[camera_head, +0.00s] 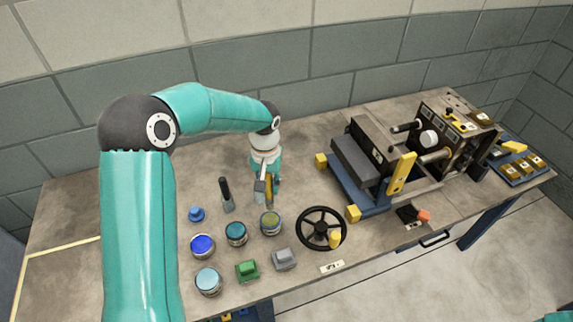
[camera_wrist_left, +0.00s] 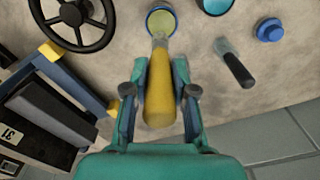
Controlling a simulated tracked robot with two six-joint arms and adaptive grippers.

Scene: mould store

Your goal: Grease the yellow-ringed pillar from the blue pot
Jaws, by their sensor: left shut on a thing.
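My left gripper (camera_head: 266,186) is shut on a yellow-handled brush (camera_wrist_left: 160,92), bristles pointing away from the wrist. In the left wrist view the brush tip overlaps the near rim of a pot with olive-yellow contents (camera_head: 270,222); I cannot tell whether it touches. The pot with bright blue contents (camera_head: 203,246) stands to the left, apart from the brush. Several pillars stick out from the mould (camera_head: 462,135) at the right. One has a yellowish end (camera_head: 436,156); a ring on it is too small to confirm.
A teal pot (camera_head: 236,233), a light-blue pot (camera_head: 208,281), a blue cap (camera_head: 196,214) and a dark-handled brush (camera_head: 226,194) stand or lie nearby. A black handwheel (camera_head: 312,211) and a blue frame with yellow blocks (camera_head: 375,207) lie between the pots and mould.

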